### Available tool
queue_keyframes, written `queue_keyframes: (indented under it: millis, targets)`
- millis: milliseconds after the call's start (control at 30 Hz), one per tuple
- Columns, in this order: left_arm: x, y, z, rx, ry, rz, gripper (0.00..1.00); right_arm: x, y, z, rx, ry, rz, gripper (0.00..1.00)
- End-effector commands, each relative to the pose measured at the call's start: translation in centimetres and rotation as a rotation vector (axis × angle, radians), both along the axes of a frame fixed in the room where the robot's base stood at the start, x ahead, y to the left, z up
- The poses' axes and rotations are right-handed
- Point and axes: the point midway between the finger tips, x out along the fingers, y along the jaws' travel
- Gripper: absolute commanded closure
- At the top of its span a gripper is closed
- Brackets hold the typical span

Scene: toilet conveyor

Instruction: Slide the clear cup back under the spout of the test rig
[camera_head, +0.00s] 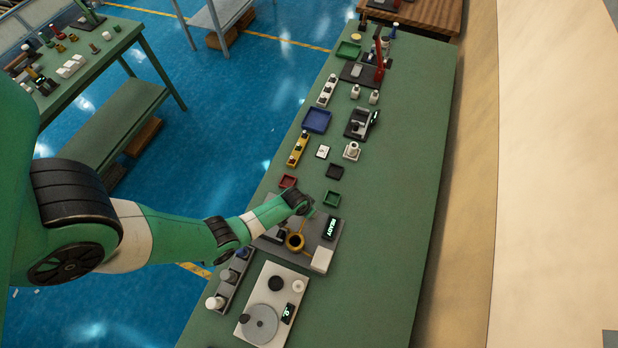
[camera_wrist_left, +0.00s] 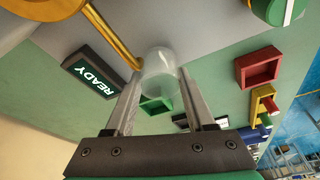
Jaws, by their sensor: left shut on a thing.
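The clear cup (camera_wrist_left: 160,72) is between the two fingers of my left gripper (camera_wrist_left: 160,92), which is shut on it. The brass spout pipe (camera_wrist_left: 122,45) of the test rig curves down close beside the cup. I cannot tell if its mouth is over the cup. The rig's READY display (camera_wrist_left: 92,75) is beside the fingers. In the head view, my left gripper (camera_head: 308,211) is low over the grey rig base (camera_head: 270,244), near the brass ring (camera_head: 295,241) and READY display (camera_head: 331,227). The cup cannot be made out there. My right gripper is not in view.
A red tray (camera_head: 288,182), a green tray (camera_head: 332,199) and a black tray (camera_head: 335,172) sit just beyond the rig. A white block (camera_head: 322,259) is on its near corner. A white device with a grey disc (camera_head: 261,324) stands nearer. The bench's right side is clear.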

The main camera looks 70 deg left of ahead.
Motion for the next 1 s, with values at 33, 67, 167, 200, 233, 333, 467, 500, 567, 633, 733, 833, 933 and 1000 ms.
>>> queue_keyframes:
  millis: [33,67,167,200,233,333,467,500,567,633,733,833,933,1000]
  targets:
    - [0.0,0.0,-1.0,0.000,0.000,0.000,0.98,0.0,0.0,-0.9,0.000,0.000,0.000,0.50]
    - [0.0,0.0,-1.2,0.000,0.000,0.000,0.98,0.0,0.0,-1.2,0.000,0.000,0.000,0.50]
    - [-0.6,-0.7,-0.6,-0.001,0.003,-0.002,0.98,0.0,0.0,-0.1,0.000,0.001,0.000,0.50]
    - [-0.8,-1.0,-0.6,-0.001,0.003,-0.001,0.98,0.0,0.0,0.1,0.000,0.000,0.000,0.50]
    - [-1.0,-1.2,-0.6,-0.001,0.002,-0.001,0.98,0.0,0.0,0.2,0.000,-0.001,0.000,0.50]
    - [-1.6,-1.9,-0.6,-0.001,0.002,-0.002,0.98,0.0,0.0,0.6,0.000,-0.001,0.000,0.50]
    - [-2.3,-2.6,-0.7,-0.001,0.003,-0.002,0.98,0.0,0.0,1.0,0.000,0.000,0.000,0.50]
    - [-2.4,-2.8,-0.7,0.000,0.002,-0.002,0.98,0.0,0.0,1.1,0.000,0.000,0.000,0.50]
    - [-2.5,-2.9,-0.7,0.000,0.001,-0.001,0.98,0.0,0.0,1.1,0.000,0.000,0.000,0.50]
    - [-2.6,-3.0,-0.8,0.000,0.000,0.000,0.98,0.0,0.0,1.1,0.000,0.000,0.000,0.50]
    - [-2.6,-3.0,-0.8,0.000,0.000,0.000,0.98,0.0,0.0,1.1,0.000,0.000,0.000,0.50]
    - [-2.6,-3.0,-0.8,0.000,0.000,0.000,0.98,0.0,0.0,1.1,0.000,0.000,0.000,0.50]
    - [-2.6,-3.0,-0.8,0.000,0.000,0.000,0.98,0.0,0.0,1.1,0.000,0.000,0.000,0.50]
    - [-2.6,-3.0,-0.9,0.000,0.000,0.000,0.98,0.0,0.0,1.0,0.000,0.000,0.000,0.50]
